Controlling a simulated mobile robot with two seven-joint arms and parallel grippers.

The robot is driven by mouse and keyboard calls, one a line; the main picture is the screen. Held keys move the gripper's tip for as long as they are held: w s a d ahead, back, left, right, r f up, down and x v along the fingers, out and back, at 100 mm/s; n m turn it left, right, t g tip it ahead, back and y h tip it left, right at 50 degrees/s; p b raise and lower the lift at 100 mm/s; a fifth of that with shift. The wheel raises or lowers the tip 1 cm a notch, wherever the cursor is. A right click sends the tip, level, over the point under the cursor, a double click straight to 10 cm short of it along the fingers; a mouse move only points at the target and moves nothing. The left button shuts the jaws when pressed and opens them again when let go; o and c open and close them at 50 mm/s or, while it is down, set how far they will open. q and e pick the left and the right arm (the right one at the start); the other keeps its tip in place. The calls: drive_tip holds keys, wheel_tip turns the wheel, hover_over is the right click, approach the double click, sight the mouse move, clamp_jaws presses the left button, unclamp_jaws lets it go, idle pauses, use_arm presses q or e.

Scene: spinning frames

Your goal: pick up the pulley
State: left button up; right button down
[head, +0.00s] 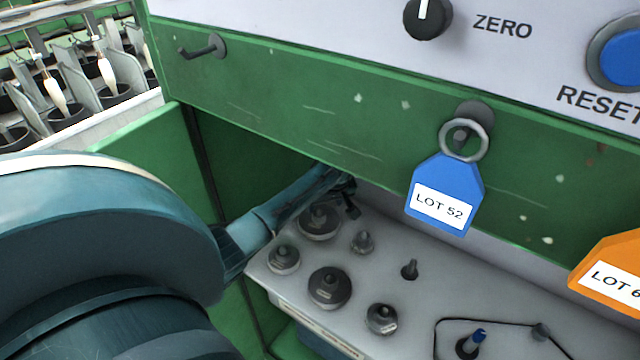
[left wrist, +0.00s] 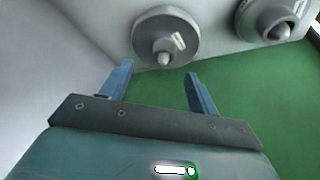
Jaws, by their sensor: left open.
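Several dark grey pulleys with central pegs sit on a light grey shelf (head: 440,255) in the head view. The pulley at the back left (head: 318,224) is partly hidden by my left gripper (head: 346,186), which reaches in under the green panel. In the left wrist view a round grey pulley (left wrist: 165,37) with a pale label lies just beyond the fingertips of my left gripper (left wrist: 158,78). The two blue fingers are apart with nothing between them. Other pulleys stand at the front left (head: 284,260), the middle (head: 330,287) and further right (head: 382,319). My right gripper is out of view.
The green panel (head: 330,120) overhangs the shelf. A blue LOT 52 tag (head: 446,190) and an orange tag (head: 610,275) hang in front of it. A bare peg (head: 410,269) stands mid-shelf. A green side wall (head: 160,150) is close on the left.

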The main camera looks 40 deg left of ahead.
sight(320, 211)
use_arm(q)
drive_tip(key=x, duration=0.6)
drive_tip(key=shift+s+a+f+b, duration=0.2)
drive_tip(key=shift+a+b, duration=0.15)
drive_tip(key=shift+a, duration=0.05)
clamp_jaws()
drive_tip(key=shift+r, duration=0.1)
